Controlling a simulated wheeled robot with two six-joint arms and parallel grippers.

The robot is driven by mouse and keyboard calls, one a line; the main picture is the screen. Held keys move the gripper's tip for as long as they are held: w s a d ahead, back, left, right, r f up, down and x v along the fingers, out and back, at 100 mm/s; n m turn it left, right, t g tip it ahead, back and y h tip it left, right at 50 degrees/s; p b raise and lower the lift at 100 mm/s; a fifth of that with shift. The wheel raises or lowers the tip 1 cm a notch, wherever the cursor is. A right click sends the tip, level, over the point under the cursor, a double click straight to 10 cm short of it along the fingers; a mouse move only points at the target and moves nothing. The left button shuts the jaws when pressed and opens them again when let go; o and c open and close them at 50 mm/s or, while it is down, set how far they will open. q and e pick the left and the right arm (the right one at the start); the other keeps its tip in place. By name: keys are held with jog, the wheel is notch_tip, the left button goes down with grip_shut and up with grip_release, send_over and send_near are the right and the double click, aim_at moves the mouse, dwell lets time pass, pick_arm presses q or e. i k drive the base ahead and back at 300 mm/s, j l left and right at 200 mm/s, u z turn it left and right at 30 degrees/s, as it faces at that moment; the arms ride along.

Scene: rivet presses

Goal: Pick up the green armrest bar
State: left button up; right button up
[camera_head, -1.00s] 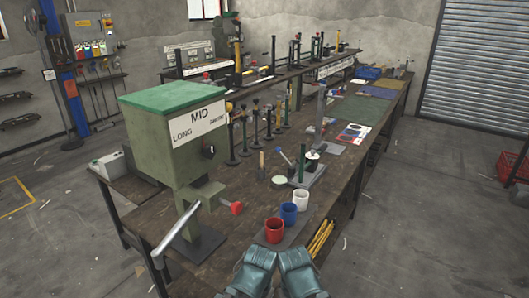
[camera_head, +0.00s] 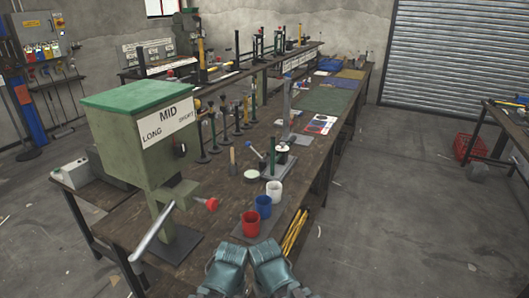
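Several slim upright bars in dark, green and yellow stand on black bases in a row on the long workbench. A dark green upright bar (camera_head: 254,100) is at the row's far end. Another green post (camera_head: 272,157) stands on a small grey fixture nearer to me. I cannot tell which is the armrest bar. My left gripper (camera_head: 230,254) and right gripper (camera_head: 263,249) are side by side at the bottom of the view, near the bench's front edge, well short of the bars. Their fingers cannot be made out, and nothing is seen held.
A green-topped press (camera_head: 139,135) labelled MID stands at left on the bench (camera_head: 118,222). Red (camera_head: 251,224), blue (camera_head: 264,206) and white (camera_head: 274,191) cups stand near the front. Yellow bars (camera_head: 294,236) hang by the bench side.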

aim_at(279, 164)
jog(key=i+l, duration=0.2)
jog(key=l, duration=0.25)
jog(key=i+l, duration=0.2)
jog(key=l, duration=0.25)
jog(key=i+l+z, duration=0.1)
jog(key=l, duration=0.35)
jog(key=i+l, duration=0.35)
jog(key=i+l+z, duration=0.1)
jog(key=l, duration=0.4)
jog(key=i+l, duration=0.55)
jog(key=l, duration=0.25)
jog(key=i+j, duration=0.3)
jog(key=j, duration=0.25)
jog(key=z, duration=0.05)
